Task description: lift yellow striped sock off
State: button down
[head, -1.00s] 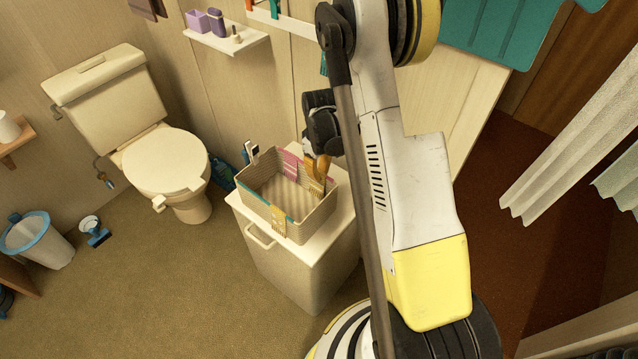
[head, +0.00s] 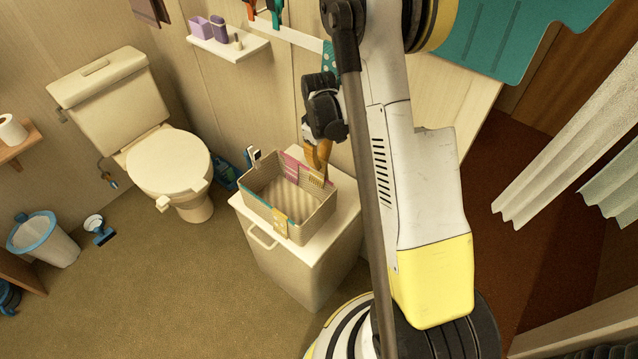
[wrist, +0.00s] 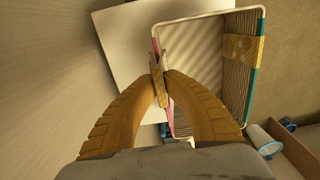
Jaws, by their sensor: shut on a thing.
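My gripper (head: 318,160) is above the back right rim of a woven basket (head: 262,214). Its orange fingers are shut on a narrow yellow sock, seen edge-on between the fingertips (wrist: 160,82) in the wrist view. The sock (wrist: 157,92) is by the rim beside a pink piece (wrist: 169,114); whether it still touches the rim I cannot tell. The pink cloth (head: 293,167) hangs on the basket's back wall. Another yellow patterned piece (head: 281,222) hangs over the front rim, and shows in the wrist view too (wrist: 243,48).
The basket stands on a white cabinet (head: 305,263) with a handle. A toilet (head: 168,165) and a waste bin (head: 45,240) are at left. A wall shelf (head: 230,45) holds small containers. Blue bottles (head: 225,173) stand behind the cabinet. The floor at front left is clear.

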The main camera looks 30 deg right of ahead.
jog(key=shift+r+p, duration=1.7)
jog(key=shift+r, duration=1.45)
